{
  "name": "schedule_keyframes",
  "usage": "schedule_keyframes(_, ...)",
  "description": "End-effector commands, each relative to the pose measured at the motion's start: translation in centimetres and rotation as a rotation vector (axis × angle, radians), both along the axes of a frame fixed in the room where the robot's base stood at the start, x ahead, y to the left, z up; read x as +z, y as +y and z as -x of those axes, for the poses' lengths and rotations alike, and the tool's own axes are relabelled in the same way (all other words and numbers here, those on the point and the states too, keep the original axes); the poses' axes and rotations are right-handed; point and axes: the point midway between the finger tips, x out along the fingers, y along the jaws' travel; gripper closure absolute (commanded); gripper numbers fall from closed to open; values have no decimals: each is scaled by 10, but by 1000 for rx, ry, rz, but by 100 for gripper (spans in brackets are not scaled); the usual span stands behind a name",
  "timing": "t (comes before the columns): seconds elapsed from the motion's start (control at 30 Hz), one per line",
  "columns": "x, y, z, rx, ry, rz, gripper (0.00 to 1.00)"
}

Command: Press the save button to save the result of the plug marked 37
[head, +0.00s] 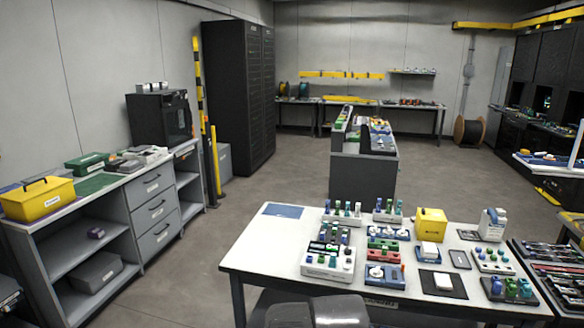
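The white table (262,243) in front of me carries several small devices with green, blue and red parts. A white-based device (328,262) with dark and green parts stands left of the middle, with a red and green one (384,250) beside it. A blue-based device (385,276) sits nearer me. Another device with green and blue parts (510,289) is at the right front. No plug marked 37 and no save button can be made out at this size. My gripper is not in view; only dark grey parts, probably mine, show at the bottom edge.
A black mat (455,294) holds a white block. The table's left end is clear except for a blue sheet (284,211). A grey workbench (85,205) lines the left; open floor lies between.

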Motion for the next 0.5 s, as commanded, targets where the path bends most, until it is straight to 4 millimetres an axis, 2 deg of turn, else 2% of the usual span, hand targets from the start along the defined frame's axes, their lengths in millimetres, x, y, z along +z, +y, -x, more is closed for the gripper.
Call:
schedule_keyframes(0.03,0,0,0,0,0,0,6)
schedule_keyframes(0.07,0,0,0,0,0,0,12)
schedule_keyframes(0.5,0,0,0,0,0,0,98)
